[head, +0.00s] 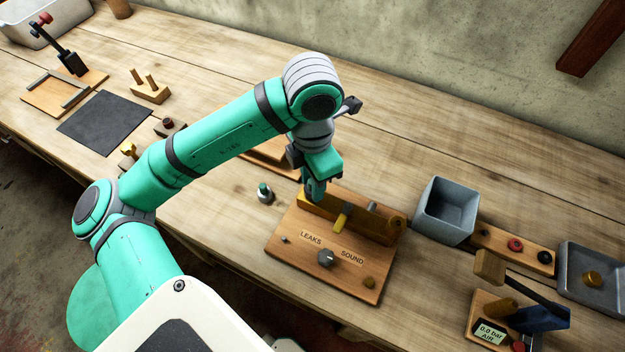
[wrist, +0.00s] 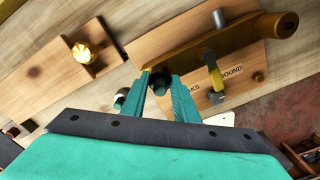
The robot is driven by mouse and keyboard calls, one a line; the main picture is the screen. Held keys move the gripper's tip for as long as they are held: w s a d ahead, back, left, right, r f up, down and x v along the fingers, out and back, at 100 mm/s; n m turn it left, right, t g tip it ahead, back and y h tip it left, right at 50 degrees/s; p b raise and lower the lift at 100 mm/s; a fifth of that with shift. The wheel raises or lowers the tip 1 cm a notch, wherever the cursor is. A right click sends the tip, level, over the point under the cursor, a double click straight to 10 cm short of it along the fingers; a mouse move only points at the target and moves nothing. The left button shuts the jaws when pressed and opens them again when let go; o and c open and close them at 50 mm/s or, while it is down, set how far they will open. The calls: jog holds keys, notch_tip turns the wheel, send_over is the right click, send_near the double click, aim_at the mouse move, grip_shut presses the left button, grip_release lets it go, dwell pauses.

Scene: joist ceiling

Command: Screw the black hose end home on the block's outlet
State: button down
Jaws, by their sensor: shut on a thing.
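The block is a long brass-coloured bar (head: 360,222) fixed along the back of a wooden board (head: 285,252); it also shows in the wrist view (wrist: 205,42). My gripper (head: 315,194) points down at the bar's left end. In the wrist view my gripper (wrist: 161,92) has its two teal fingers either side of a small dark round piece, which looks like the black hose end (wrist: 160,80). My gripper is shut on it. It sits against or right beside the bar's end; whether its thread is engaged is hidden. No hose is clearly visible.
The board carries a dial (head: 326,258) between LEAKS and SOUND. A small teal-topped fitting (head: 265,193) stands left of it. A grey bin (head: 446,210), a grey tray (head: 595,277) and an AIR gauge reading 0.0 bar (head: 491,333) are to the right. Bare bench lies behind the bar.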

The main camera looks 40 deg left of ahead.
jog(key=shift+m, duration=0.7)
jog(key=c, duration=1.3)
grip_release()
jog(key=n, duration=0.6)
grip_shut()
jog(key=shift+m, duration=1.4)
